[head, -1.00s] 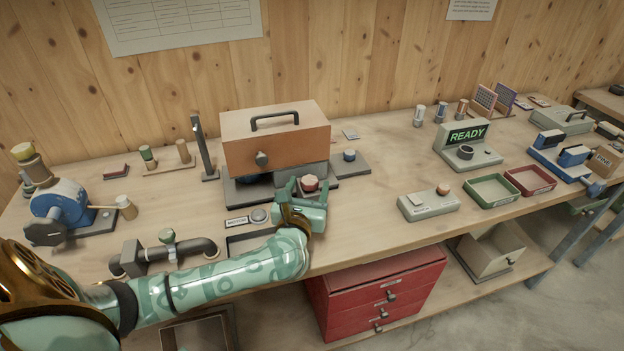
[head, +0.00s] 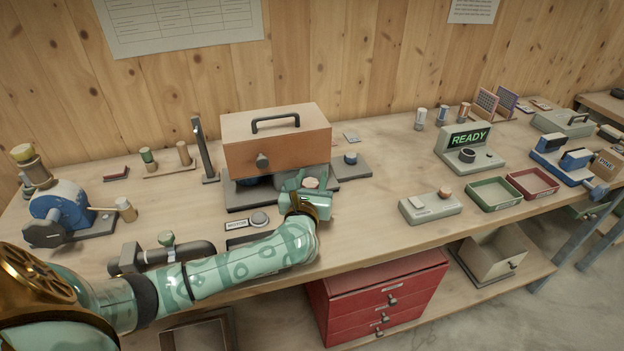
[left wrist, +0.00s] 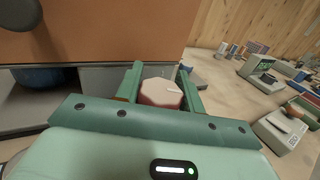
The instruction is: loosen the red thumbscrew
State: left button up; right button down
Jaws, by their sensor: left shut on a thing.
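The red thumbscrew (head: 311,183) sits at the right front of the feed mixer's grey base, below the orange-brown box with a black handle (head: 276,140). In the left wrist view the thumbscrew (left wrist: 160,93) shows as a pale red, faceted knob between two green fingers. My left gripper (head: 310,188) is shut on it, with a finger on each side; the gripper's fingers also show in the left wrist view (left wrist: 161,82). The gripper partly hides the thumbscrew in the head view. My right gripper is not in view.
A grey box with an orange button (head: 430,206) stands farther right. The table between it and my gripper is clear.

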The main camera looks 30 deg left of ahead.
pick_arm(q)
jog(key=shift+o, duration=0.2)
jog(key=shift+n+g+y, duration=0.3)
jog(key=shift+n+y, duration=0.2)
jog(key=shift+y, duration=0.2)
jog(key=shift+s+a+n+g+y, duration=0.1)
jog(key=shift+n+g+y, duration=0.3)
jog(key=shift+y, duration=0.1)
jog(key=shift+s+a+n+g+y, duration=0.1)
jog(key=shift+n+g+y, duration=0.2)
jog(key=shift+n+y, duration=0.15)
jog(key=o, duration=1)
jog(key=shift+c, duration=0.2)
jog(key=p+v, duration=0.1)
jog(key=v, duration=1.5)
jog(key=shift+s+d+f, duration=0.1)
jog(key=shift+d, duration=0.05)
